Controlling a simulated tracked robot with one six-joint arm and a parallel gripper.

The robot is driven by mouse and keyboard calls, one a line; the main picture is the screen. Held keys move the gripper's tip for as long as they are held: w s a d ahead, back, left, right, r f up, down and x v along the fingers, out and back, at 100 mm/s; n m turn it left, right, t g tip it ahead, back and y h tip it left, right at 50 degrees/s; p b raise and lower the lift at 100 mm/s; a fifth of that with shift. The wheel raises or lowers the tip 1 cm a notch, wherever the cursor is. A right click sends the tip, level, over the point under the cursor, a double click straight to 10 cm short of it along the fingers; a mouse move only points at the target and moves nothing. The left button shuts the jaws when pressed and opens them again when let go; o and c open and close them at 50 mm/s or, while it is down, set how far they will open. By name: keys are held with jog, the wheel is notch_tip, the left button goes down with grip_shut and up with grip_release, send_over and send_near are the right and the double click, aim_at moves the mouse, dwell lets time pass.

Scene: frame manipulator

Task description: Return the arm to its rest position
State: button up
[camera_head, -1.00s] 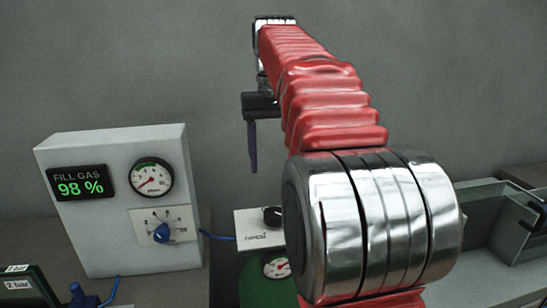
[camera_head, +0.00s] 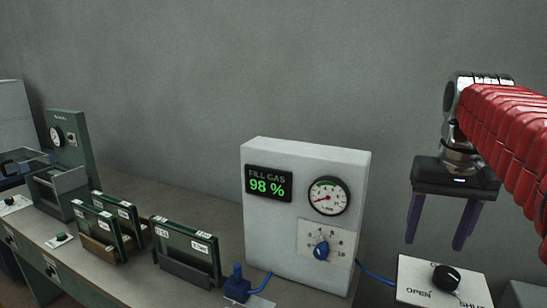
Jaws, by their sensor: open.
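My gripper (camera_head: 437,224) hangs at the right of the head view, with its two dark purple fingers pointing down and spread apart. Nothing shows between the fingers. It is above and behind the white open/shut panel with a black knob (camera_head: 446,278), apart from it as far as the view shows. My red-sleeved arm (camera_head: 510,130) reaches in from the right edge; the rest of it is out of view.
A grey fill gas box (camera_head: 262,222) reading 98 % stands in the middle, with a gauge (camera_head: 329,196) and a blue knob (camera_head: 321,250). A blue valve piece (camera_head: 237,284) sits before it. Several dark green framed panels (camera_head: 187,248) stand in holders on the left bench.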

jog(key=s+a+f+n+t, duration=0.3)
jog(key=s+a+f+t, duration=0.1)
jog(key=s+a+f, duration=0.8)
notch_tip(320, 180, down, 4)
jog(key=a, duration=0.2)
jog(key=shift+s+a+f+n+y, duration=0.25)
jog(key=shift+s+a+n+y, duration=0.05)
jog(key=shift+a, duration=0.05)
